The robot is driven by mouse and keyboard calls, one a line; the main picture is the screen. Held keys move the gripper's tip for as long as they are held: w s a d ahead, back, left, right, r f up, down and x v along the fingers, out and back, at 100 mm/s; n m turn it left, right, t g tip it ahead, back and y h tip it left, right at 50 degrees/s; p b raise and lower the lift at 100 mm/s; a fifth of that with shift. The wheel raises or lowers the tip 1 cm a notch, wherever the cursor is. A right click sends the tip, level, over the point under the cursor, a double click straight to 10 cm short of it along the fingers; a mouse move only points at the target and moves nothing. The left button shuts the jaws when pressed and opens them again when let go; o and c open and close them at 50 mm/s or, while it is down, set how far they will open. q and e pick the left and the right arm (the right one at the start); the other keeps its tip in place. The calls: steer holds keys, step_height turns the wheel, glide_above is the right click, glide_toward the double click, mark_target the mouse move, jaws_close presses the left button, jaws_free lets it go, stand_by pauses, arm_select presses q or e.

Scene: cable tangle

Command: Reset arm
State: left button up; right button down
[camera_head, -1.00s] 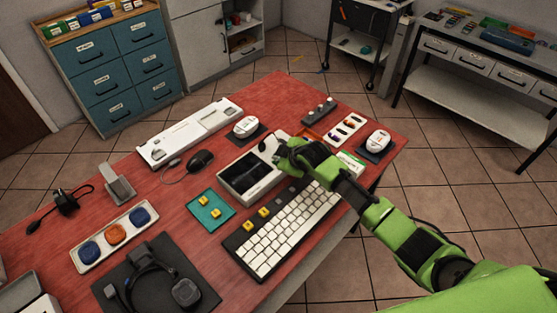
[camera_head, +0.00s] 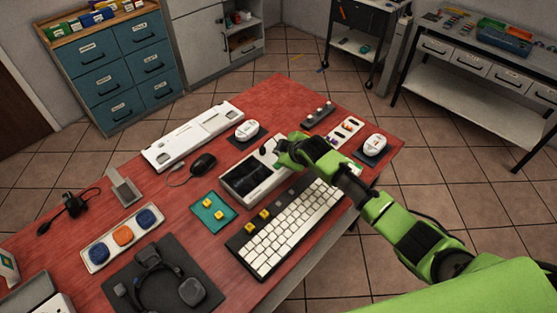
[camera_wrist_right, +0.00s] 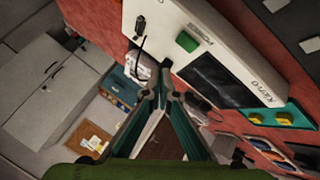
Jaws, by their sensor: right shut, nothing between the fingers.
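My green right arm reaches in from the lower right in the head view. Its gripper (camera_head: 277,149) is over the top right part of a white device with a dark screen (camera_head: 238,186). In the right wrist view the fingers (camera_wrist_right: 161,92) are together and empty, with the white device (camera_wrist_right: 264,88) beyond them. The device's dark screen and green button show there. Whether the fingertips touch the device I cannot tell. My left gripper is not in view.
A keyboard (camera_head: 290,228), a teal tray (camera_head: 212,212) with yellow keys, a mouse (camera_head: 203,164) and a headset (camera_head: 160,285) lie on the red table (camera_head: 285,92). Drawers and a bench (camera_head: 470,85) stand beyond open floor.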

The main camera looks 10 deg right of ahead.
step_height(320, 180, up, 2)
steer(key=shift+r+p, duration=0.2)
steer(key=shift+p, duration=0.65)
